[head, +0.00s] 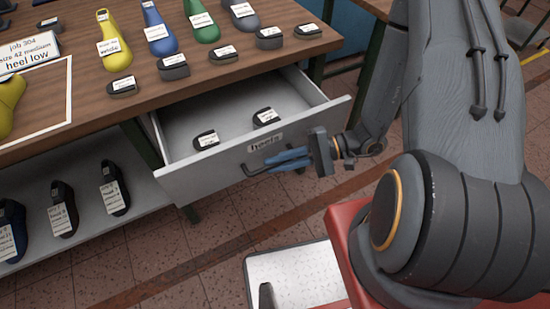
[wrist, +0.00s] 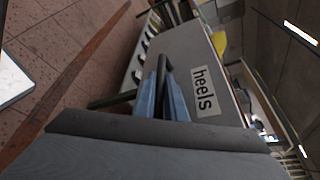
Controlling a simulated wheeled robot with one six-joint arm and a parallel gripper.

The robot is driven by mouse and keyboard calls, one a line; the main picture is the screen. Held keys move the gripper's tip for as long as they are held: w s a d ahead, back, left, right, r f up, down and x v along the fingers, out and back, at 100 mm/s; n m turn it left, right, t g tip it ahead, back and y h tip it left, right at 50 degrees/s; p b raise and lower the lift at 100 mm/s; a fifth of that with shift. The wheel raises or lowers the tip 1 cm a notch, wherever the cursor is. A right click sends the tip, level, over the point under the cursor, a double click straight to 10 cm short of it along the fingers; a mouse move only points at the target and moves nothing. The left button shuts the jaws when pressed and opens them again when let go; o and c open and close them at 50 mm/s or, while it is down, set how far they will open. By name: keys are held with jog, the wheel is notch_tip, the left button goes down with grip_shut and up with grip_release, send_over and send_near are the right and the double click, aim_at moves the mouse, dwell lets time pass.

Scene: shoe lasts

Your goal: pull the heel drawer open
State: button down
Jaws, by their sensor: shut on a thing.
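The heel drawer (head: 215,172) is a grey drawer under the wooden bench, labelled "heels". It stands pulled out, with its inside showing. Two dark heel pieces with white labels, one on the left (head: 206,139) and one on the right (head: 266,117), lie inside. My gripper (head: 272,163) is at the drawer's front, its blue fingers shut on the dark bar handle (head: 256,170). In the wrist view the blue fingers (wrist: 161,95) close around the handle (wrist: 168,75) beside the "heels" label (wrist: 204,91). Part of the handle is hidden by the fingers.
The wooden bench top (head: 95,65) holds coloured shoe lasts, several dark heel pieces and a job card (head: 28,55) reading "heel low". A lower shelf (head: 85,190) holds dark lasts. The tiled floor (head: 190,255) in front of the drawer is partly clear.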

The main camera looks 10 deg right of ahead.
jog(key=c, duration=1.8)
grip_release()
jog(key=b+v, duration=0.1)
jog(key=v, duration=0.6)
jog(key=shift+d+r+b, duration=0.15)
jog(key=shift+d+b, duration=0.15)
jog(key=shift+d, duration=0.1)
